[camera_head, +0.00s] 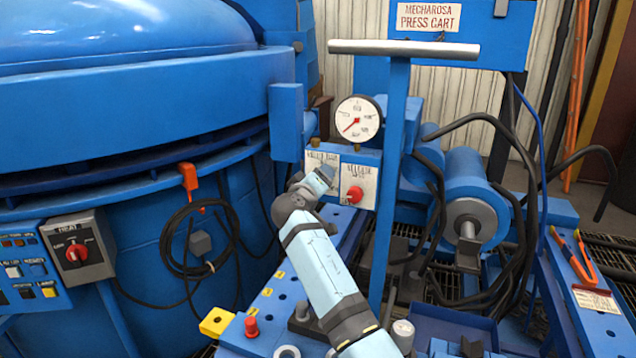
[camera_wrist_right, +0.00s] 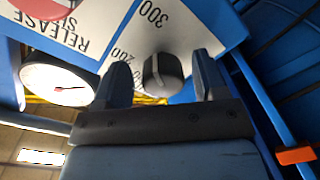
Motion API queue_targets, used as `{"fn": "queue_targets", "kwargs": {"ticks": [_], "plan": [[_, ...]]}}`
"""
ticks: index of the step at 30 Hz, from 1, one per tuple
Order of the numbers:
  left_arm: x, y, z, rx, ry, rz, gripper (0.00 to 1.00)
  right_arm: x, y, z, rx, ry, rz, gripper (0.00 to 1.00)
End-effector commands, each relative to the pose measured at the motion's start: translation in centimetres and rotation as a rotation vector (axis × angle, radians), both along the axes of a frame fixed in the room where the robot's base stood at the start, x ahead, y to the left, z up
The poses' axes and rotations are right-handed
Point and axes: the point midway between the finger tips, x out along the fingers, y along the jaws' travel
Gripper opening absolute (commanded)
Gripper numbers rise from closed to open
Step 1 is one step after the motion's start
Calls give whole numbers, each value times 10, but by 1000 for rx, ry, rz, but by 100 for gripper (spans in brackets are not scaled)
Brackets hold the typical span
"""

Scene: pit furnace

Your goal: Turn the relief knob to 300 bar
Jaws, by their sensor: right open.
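The relief knob (camera_wrist_right: 163,75) is black with a pale line, on a white scale plate (camera_wrist_right: 185,35) marked 300 and 200, with a partly hidden lower number. Which mark the line points to is unclear. My right gripper (camera_wrist_right: 160,80) is open, with a finger on each side of the knob in the wrist view. Contact cannot be told. In the head view my right gripper (camera_head: 322,177) is in front of the left panel plate (camera_head: 322,157) and hides the knob. My left gripper is not in view.
A red release knob (camera_head: 355,194) sits just right on its own plate. A pressure gauge (camera_head: 357,118) stands above. The blue upright post (camera_head: 392,190) with its grey crossbar (camera_head: 404,49) is close on the right. A blue furnace vessel (camera_head: 130,110) fills the left.

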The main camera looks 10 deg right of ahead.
Motion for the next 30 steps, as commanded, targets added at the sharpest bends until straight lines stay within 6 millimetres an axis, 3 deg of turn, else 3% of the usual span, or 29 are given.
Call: {"fn": "queue_targets", "kwargs": {"ticks": [7, 10, 12, 21, 30], "plan": [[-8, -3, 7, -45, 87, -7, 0, 0, 0, 54, 2, -9, 0, 65], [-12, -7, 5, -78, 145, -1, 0, 0, 0, 83, 1, -14, -1, 79], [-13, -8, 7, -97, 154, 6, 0, 0, -1, 102, 1, -16, -1, 65], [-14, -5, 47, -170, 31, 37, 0, 0, 0, 166, 1, -7, 0, 65], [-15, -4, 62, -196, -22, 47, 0, 0, -1, 196, 1, -2, -1, 65]]}}
